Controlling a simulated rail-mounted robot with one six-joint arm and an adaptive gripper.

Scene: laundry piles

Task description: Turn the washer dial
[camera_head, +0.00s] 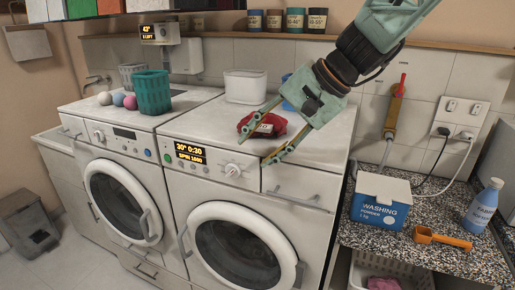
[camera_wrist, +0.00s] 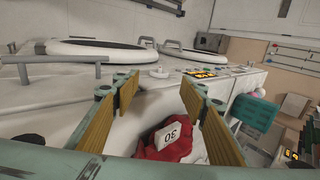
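The right washer (camera_head: 172,129) has a round white dial (camera_head: 232,170) on its front panel, right of a lit display (camera_head: 190,153) reading 30° 0:30. In the wrist view the dial (camera_wrist: 159,72) shows just beyond the fingertips, between them. My gripper (camera_head: 253,149) is open and empty, its fingers reaching over the washer top toward the front edge, above and right of the dial; in the wrist view (camera_wrist: 160,82) the fingers stand wide apart. The dial's marking is too small to read. The left washer (camera_head: 75,107) has its own dial (camera_head: 98,136).
A red cloth (camera_head: 271,122) with a white tag lies on the right washer under my gripper. A white tub (camera_head: 246,86) stands behind it. A green basket (camera_head: 152,92) and balls stand on the left washer. Right counter holds a washing powder box (camera_head: 380,207) and bottle (camera_head: 483,206).

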